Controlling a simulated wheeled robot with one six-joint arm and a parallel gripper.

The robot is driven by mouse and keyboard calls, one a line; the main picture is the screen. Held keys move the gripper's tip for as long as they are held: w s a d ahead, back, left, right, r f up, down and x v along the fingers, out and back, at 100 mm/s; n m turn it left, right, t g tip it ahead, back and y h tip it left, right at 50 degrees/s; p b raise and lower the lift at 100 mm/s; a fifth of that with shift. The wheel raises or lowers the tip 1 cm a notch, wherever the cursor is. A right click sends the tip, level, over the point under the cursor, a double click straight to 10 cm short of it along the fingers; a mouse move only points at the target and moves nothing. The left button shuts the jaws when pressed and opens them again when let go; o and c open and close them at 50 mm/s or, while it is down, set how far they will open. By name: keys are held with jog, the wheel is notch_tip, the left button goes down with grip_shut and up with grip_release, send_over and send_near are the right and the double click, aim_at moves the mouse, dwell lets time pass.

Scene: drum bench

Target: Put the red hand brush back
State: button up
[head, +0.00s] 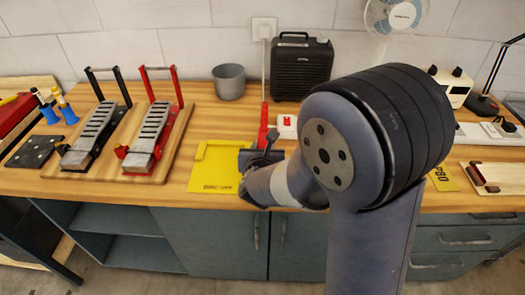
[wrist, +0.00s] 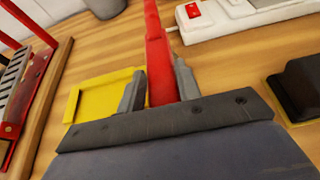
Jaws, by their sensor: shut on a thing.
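The red hand brush shows as a red bar (head: 264,122) in the head view, behind my gripper (head: 262,153). In the wrist view its red length (wrist: 158,55) runs up from between the two grey fingers of my gripper (wrist: 160,92). My gripper is shut on it. The brush's lower end is hidden by the gripper body, and I cannot tell whether it touches the bench. A yellow marked tray with a raised edge (head: 213,172) lies just left of the gripper; it also shows in the wrist view (wrist: 90,98).
A white power strip with a red switch (head: 287,126) lies right of the brush. A grey pot (head: 229,82) and a black heater (head: 301,68) stand behind. Two pedals (head: 152,135) on a wooden board are at left. My arm hides the bench's middle right.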

jog(key=shift+f, duration=0.15)
jog(key=shift+s+f+b, duration=0.1)
jog(key=shift+f+b, duration=0.2)
jog(key=shift+b, duration=0.2)
jog(key=shift+f, duration=0.1)
jog(key=shift+s+f+b, duration=0.15)
jog(key=shift+f+b, duration=0.15)
grip_shut()
jog(key=o, duration=0.8)
grip_release()
jog(key=shift+f, duration=0.1)
jog(key=shift+o, duration=1.6)
jog(key=shift+w+r, duration=0.2)
